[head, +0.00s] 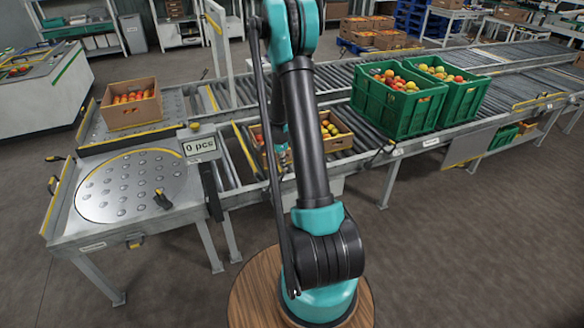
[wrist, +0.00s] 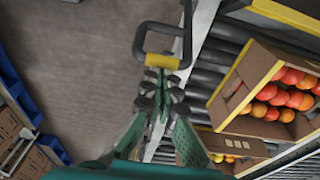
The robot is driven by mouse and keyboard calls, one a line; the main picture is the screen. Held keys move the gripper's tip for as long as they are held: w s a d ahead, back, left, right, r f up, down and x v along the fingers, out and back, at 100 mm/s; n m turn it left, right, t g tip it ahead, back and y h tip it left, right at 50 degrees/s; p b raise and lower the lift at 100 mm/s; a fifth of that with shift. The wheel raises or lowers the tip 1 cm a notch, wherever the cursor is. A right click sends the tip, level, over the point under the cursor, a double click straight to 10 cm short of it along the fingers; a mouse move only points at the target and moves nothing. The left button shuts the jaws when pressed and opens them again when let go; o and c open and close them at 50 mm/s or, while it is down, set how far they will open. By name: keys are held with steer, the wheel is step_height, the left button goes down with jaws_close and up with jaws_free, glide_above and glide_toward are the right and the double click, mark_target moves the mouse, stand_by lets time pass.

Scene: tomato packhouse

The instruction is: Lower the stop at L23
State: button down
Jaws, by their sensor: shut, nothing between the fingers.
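A dark bent handle with a yellow grip (wrist: 163,62) stands at the conveyor's side rail in the wrist view. My gripper (wrist: 162,82) is shut and empty, its fingertips just below the yellow grip; I cannot tell whether they touch it. In the head view my arm hides most of the gripper. A yellow-edged stop bar (head: 246,147) lies across the rollers left of my arm. In the wrist view a yellow-edged plate (wrist: 286,14) is at the top right. No label reading L23 is legible, so I cannot tell which stop it names.
Cardboard boxes of tomatoes (wrist: 224,97) stand on the rollers. Two green crates (head: 384,121) of tomatoes stand right of my arm. A round ball-top table (head: 130,187) and another tomato box (head: 131,117) are at the left. The floor (head: 450,260) in front of the conveyor is clear.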

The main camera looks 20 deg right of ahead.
steer(key=a+r+h, duration=0.1)
steer(key=a, duration=0.9)
steer(key=shift+s+a+r+h, duration=0.15)
steer(key=shift+r+h, duration=0.1)
steer(key=shift+h, duration=0.05)
step_height(320, 180, up, 10)
stand_by(0.7)
steer(key=s+r+n+t+y, duration=0.1)
steer(key=s+n+t, duration=0.1)
steer(key=s+n, duration=0.6)
steer(key=s+a+r+n+t+y, duration=0.1)
steer(key=s+n, duration=0.8)
steer(key=s, duration=1.1)
steer(key=shift+n+t+y, duration=0.3)
steer(key=shift+t+y, duration=0.3)
steer(key=shift+y, duration=0.1)
